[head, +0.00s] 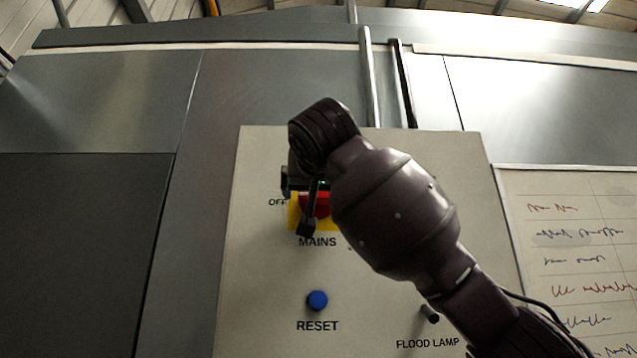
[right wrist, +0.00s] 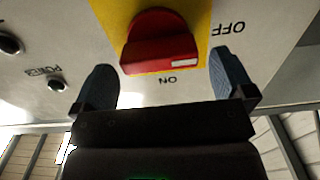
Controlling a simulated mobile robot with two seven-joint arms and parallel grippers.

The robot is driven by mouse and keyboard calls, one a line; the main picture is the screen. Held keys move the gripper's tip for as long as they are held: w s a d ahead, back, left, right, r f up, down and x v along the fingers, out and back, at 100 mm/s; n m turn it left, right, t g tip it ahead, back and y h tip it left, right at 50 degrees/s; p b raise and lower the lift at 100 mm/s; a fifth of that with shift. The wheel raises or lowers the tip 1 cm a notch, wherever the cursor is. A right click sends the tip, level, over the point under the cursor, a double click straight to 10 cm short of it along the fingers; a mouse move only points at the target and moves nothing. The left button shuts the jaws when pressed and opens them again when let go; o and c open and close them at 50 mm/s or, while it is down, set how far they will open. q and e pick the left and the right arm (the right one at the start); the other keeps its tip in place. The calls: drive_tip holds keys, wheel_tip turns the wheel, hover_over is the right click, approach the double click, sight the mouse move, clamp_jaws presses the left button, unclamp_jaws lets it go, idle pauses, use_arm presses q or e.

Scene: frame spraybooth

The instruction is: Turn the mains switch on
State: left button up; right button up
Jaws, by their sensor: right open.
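The mains switch is a red rotary knob on a yellow plate, above the label MAINS, in the head view (head: 318,203). My right arm partly hides it there. In the right wrist view, which is turned over, the red knob (right wrist: 160,42) shows large. Its white mark lies toward the right, the side of the OFF label (right wrist: 225,28). The ON label (right wrist: 168,79) is below it. My right gripper (right wrist: 160,64) is open, one finger on each side of the knob, with gaps visible and no clear contact. In the head view the right gripper (head: 308,207) is at the switch. My left gripper is out of view.
The pale control panel (head: 260,270) also carries a blue RESET button (head: 317,300) below the switch and a dark FLOOD LAMP control (head: 430,315) at the lower right, near my forearm. A written sheet (head: 580,240) hangs to the right. Space left of the panel is clear.

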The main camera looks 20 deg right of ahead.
drive_tip(key=shift+w+d, duration=0.15)
drive_tip(key=shift+w, duration=0.3)
drive_tip(key=c, duration=0.9)
